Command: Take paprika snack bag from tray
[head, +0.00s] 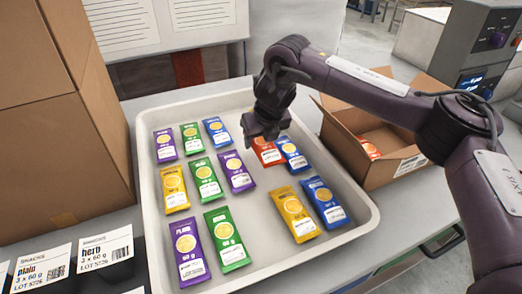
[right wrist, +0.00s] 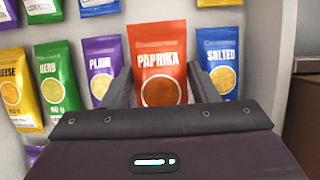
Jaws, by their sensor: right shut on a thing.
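The paprika snack bag (right wrist: 158,60) is red with a white name and a round picture, and stands between the fingers of my right gripper in the right wrist view. My right gripper (head: 266,130) is shut on it. In the head view the gripper hides the top of the red bag (head: 267,153); I cannot tell whether it is clear of the tray floor. The white tray (head: 150,240) holds rows of purple, green, yellow and blue bags. A blue salted bag (right wrist: 220,62) is to its right and a purple plain bag (right wrist: 101,66) to its left. My left gripper is not in view.
An open cardboard box (head: 385,172) right of the tray has a red bag (head: 370,149) inside. Brown cartons (head: 65,120) stand at the left. Label cards (head: 105,253) lie front left. A grey device (head: 480,50) stands back right.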

